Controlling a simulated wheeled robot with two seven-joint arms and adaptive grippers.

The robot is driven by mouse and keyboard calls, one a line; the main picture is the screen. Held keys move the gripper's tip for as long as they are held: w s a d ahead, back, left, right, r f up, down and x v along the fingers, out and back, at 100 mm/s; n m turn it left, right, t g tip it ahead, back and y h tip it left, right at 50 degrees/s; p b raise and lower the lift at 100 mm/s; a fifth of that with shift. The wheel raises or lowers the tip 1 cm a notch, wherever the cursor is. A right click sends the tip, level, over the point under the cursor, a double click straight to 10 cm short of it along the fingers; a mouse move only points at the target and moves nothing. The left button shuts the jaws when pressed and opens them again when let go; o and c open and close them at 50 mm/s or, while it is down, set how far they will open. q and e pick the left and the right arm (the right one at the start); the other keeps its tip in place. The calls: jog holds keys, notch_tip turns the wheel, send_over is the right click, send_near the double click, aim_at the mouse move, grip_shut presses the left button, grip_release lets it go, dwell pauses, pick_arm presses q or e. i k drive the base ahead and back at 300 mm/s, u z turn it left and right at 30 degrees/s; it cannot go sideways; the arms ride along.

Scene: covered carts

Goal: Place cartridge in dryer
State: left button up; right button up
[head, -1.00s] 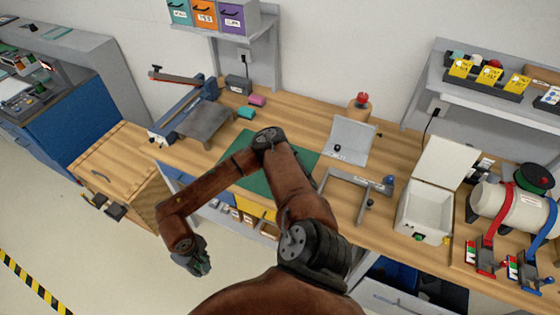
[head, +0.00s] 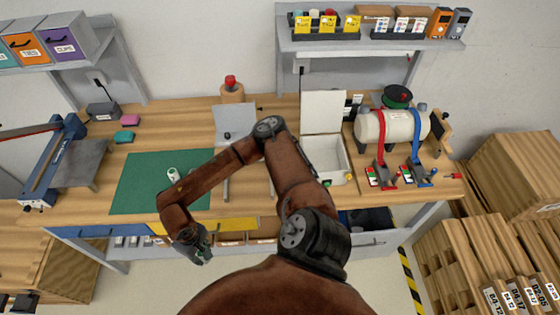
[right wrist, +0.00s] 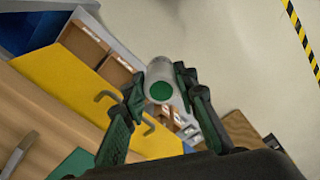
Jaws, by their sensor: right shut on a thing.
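My right gripper (right wrist: 172,92) is shut on a pale cylindrical cartridge (right wrist: 162,70) with a green end in the right wrist view. In the head view the same gripper (head: 200,252) hangs over the bench's front edge, by the yellow drawer; the cartridge is hard to make out there. A white box that looks like the dryer (head: 338,174) stands on the bench, right of my arm. Its lid (head: 322,112) is raised and its inside looks empty. My left gripper is not in view.
A small white-and-green item (head: 172,173) lies on the green mat (head: 140,185). A grey angled stand (head: 235,120) is behind my elbow. A white tank (head: 390,128) with red and blue straps stands right of the box. Cardboard boxes and pallets (head: 500,265) stand at right.

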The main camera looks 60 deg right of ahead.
aim_at(323, 160)
jog(key=z, duration=1.7)
